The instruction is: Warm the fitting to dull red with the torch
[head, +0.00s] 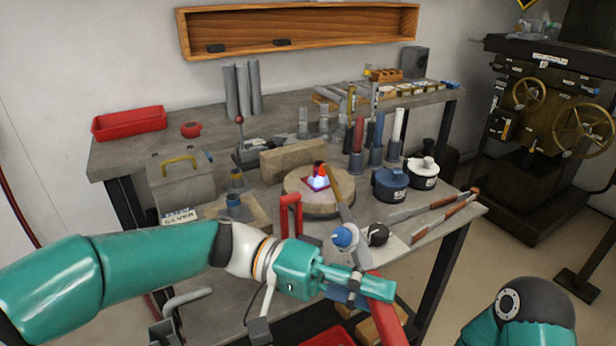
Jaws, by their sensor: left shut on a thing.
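The torch has a blue knob (345,237) and a black knob (378,234). A bright blue-white glow shows on the block, around the torch's tip. The fitting (319,169) appears as a small dark piece with red on it, just behind the glow. Only a dark joint and teal link of my right arm show at lower right.
A pale brick (293,160) stands behind the block. Blue (390,185) and white (423,172) lidded pots stand to its right. Wood-handled tools (445,218) lie at the bench's right edge. A red upright handle (291,214) stands close in front of the block.

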